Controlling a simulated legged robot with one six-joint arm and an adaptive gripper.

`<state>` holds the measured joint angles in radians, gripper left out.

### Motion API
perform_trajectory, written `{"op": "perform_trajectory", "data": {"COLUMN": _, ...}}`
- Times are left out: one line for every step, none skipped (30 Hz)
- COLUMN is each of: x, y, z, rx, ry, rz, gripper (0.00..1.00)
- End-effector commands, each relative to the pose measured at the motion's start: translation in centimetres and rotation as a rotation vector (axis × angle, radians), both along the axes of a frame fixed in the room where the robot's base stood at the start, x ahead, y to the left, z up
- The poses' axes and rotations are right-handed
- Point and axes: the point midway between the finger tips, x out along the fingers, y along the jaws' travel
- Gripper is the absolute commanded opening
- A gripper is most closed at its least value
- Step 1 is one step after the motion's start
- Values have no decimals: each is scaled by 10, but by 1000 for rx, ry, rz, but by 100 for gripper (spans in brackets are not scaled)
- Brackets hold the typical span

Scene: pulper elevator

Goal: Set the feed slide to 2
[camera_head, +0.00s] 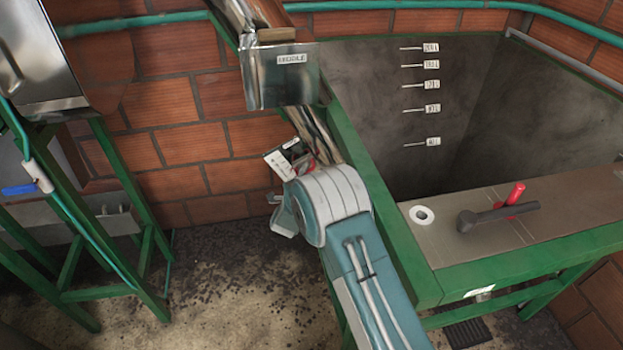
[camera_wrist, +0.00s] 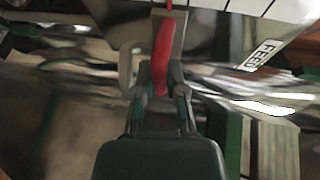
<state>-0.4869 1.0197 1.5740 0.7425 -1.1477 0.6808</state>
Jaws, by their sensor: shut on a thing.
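The feed slide's red handle (camera_wrist: 164,42) stands upright in the wrist view. My gripper (camera_wrist: 160,82) is shut on its lower end. A white scale plate (camera_wrist: 262,8) with dark division lines lies just beyond it, and a thin red pointer (camera_wrist: 169,4) shows at its edge. The scale numbers are not readable. A FEED label (camera_wrist: 264,54) sits to the right of the handle. In the head view the white scale plate (camera_head: 283,158) shows beside the chute, with a little red next to it.
A metal box labelled MIDDLE or similar (camera_head: 282,78) hangs above the plate. A green stand (camera_head: 140,225) is left; floor between is clear.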

Motion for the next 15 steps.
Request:
{"op": "perform_trajectory", "data": {"x": 0, "y": 2, "z": 2, "rx": 0, "ry": -4, "rz": 3, "gripper": 0}}
{"op": "perform_trajectory", "data": {"x": 0, "y": 2, "z": 2, "rx": -1, "ry": -4, "rz": 3, "gripper": 0}}
{"op": "perform_trajectory", "data": {"x": 0, "y": 2, "z": 2, "rx": -1, "ry": -4, "rz": 3, "gripper": 0}}
{"op": "perform_trajectory", "data": {"x": 0, "y": 2, "z": 2, "rx": -1, "ry": -4, "rz": 3, "gripper": 0}}
{"op": "perform_trajectory", "data": {"x": 0, "y": 2, "z": 2, "rx": 0, "ry": -4, "rz": 3, "gripper": 0}}
{"op": "perform_trajectory", "data": {"x": 0, "y": 2, "z": 2, "rx": 0, "ry": -4, "rz": 3, "gripper": 0}}
{"op": "perform_trajectory", "data": {"x": 1, "y": 2, "z": 2, "rx": 0, "ry": -4, "rz": 3, "gripper": 0}}
{"op": "perform_trajectory", "data": {"x": 0, "y": 2, "z": 2, "rx": 0, "ry": -4, "rz": 3, "gripper": 29}}
{"op": "perform_trajectory", "data": {"x": 0, "y": 2, "z": 1, "rx": 0, "ry": -4, "rz": 3, "gripper": 46}}
{"op": "perform_trajectory", "data": {"x": 1, "y": 2, "z": 1, "rx": 0, "ry": -3, "rz": 3, "gripper": 51}}
{"op": "perform_trajectory", "data": {"x": 1, "y": 2, "z": 1, "rx": -1, "ry": -3, "rz": 3, "gripper": 51}}
{"op": "perform_trajectory", "data": {"x": 0, "y": 1, "z": 1, "rx": -1, "ry": -3, "rz": 3, "gripper": 51}}
{"op": "perform_trajectory", "data": {"x": 0, "y": 1, "z": 1, "rx": 0, "ry": -2, "rz": 2, "gripper": 51}}
{"op": "perform_trajectory", "data": {"x": 0, "y": 1, "z": 1, "rx": 0, "ry": -2, "rz": 2, "gripper": 51}}
{"op": "perform_trajectory", "data": {"x": 0, "y": 1, "z": 1, "rx": 1, "ry": -2, "rz": 2, "gripper": 51}}
